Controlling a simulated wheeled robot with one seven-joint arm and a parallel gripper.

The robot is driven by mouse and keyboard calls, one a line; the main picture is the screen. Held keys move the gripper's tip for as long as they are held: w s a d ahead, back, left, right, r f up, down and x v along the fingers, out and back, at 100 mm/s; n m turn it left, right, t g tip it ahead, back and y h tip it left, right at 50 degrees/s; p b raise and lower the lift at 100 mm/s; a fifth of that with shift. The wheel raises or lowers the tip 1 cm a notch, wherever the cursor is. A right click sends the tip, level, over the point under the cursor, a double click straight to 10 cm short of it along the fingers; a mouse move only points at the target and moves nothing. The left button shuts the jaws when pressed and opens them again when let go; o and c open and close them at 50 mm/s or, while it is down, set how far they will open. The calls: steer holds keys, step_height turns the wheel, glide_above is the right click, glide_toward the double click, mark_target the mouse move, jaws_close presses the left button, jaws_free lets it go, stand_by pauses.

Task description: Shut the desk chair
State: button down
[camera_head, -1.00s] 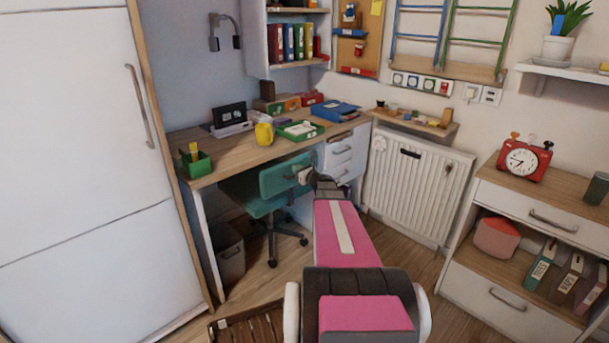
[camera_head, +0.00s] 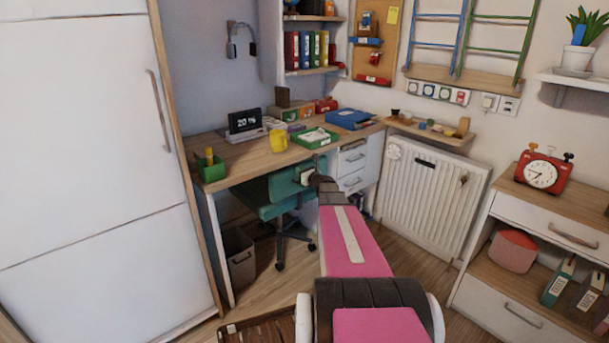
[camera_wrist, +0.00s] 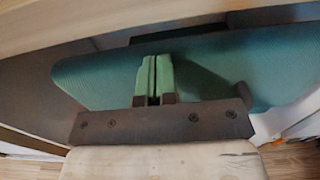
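The desk chair (camera_head: 284,186) is teal with a dark wheeled base. It stands mostly under the front edge of the wooden desk (camera_head: 250,160), left of the desk's drawers. My gripper (camera_head: 308,176) is at the right part of the chair's backrest, partly hidden by my pink arm. In the wrist view the two green-looking fingers (camera_wrist: 153,79) are together, with only a thin dark line between them. They point at the teal backrest (camera_wrist: 215,70) and seem to press against it; contact is not clear. The desk's edge (camera_wrist: 150,25) crosses above.
A grey bin (camera_head: 239,258) stands left of the chair. White drawers (camera_head: 352,165) and a white radiator (camera_head: 427,200) are to the right. A white cabinet (camera_head: 90,150) fills the left side. A slatted wooden item (camera_head: 260,330) lies on the floor in front.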

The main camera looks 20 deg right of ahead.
steer(key=shift+w+a, duration=0.15)
steer(key=shift+w, duration=0.5)
steer(key=v, duration=1.5)
steer(key=s+a+f+n+g+y, duration=0.1)
steer(key=s+a+f+n+g, duration=0.1)
steer(key=s+a+n+g, duration=0.35)
steer(key=s+a+f+n+g, duration=0.2)
steer(key=a+n, duration=0.5)
steer(key=a, duration=0.3)
steer(key=s+a+f+n+g+y, duration=0.1)
steer(key=s+a+f+n+g, duration=0.1)
steer(key=s+a+n+g, duration=0.35)
steer(key=s+a+f+n+g+h, duration=0.1)
steer(key=s+a+n+g+h, duration=0.1)
steer(key=s+n, duration=0.4)
steer(key=s+a+f+n+g+h, duration=0.1)
steer(key=s+a+n+g+h, duration=0.1)
steer(key=s+n+h, duration=0.4)
steer(key=shift+s+a+f+n, duration=0.15)
steer(key=shift+a+f+n, duration=0.2)
steer(key=shift+a+n, duration=0.6)
